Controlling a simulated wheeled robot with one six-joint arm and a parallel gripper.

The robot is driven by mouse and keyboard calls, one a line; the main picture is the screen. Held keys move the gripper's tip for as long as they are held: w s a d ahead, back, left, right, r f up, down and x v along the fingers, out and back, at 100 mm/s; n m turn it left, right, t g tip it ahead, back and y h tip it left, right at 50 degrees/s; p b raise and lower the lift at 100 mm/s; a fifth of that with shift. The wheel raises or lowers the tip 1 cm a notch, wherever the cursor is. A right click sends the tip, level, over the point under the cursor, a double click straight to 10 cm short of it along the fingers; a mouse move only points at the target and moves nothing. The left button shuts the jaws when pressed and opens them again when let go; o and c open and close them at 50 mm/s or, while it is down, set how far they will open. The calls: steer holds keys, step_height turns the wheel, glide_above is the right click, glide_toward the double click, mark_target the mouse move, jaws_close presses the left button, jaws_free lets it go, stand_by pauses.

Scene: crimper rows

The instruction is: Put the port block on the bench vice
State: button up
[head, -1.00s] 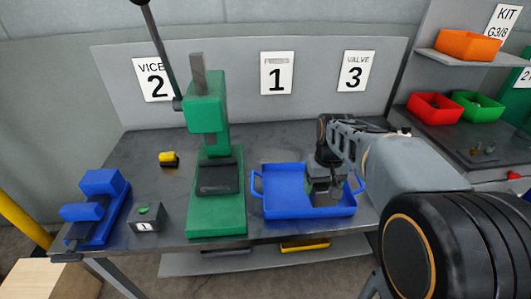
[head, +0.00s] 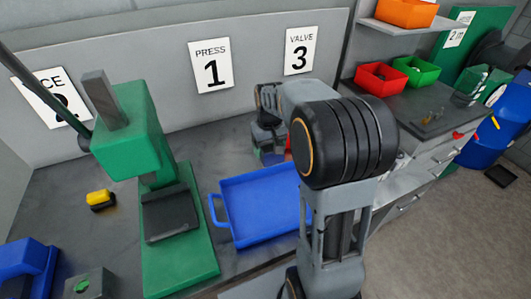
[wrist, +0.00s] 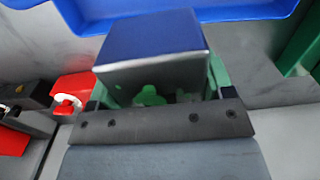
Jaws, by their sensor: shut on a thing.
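The port block (wrist: 152,48), a box shape with a blue face, sits between the fingers of my gripper (wrist: 160,85) in the wrist view. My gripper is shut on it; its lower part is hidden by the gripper. In the head view my gripper (head: 268,140) is above the back of the bench, behind the blue tray, and the block is mostly hidden there. The blue bench vice (head: 28,262) is at the lower left of the head view, cut off by the picture edge, far from my gripper.
The green press (head: 165,220) stands between the vice and the blue tray (head: 265,235). A yellow and black item (head: 100,199) lies left of the press. A grey box with a green button (head: 90,285) is near the vice. A red part (wrist: 75,90) shows beside my gripper.

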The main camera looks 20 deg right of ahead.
steer(key=w+d+f, duration=0.1)
steer(key=w+f, duration=0.1)
steer(key=w+d+f+p, duration=0.1)
steer(key=w+f, duration=0.1)
steer(key=w+d+f, duration=0.1)
steer(key=w+f, duration=0.1)
steer(key=shift+d+f, duration=0.1)
steer(key=shift+d, duration=0.1)
steer(key=shift+w+d+f+p, duration=0.15)
steer(key=shift+w+f+p, duration=0.15)
steer(key=shift+f, duration=1.55)
steer(key=shift+f, duration=0.1)
steer(key=o, duration=1.1)
steer(key=shift+s+f, duration=0.1)
steer(key=shift+f, duration=0.1)
steer(key=o, duration=0.5)
steer(key=shift+r, duration=0.1)
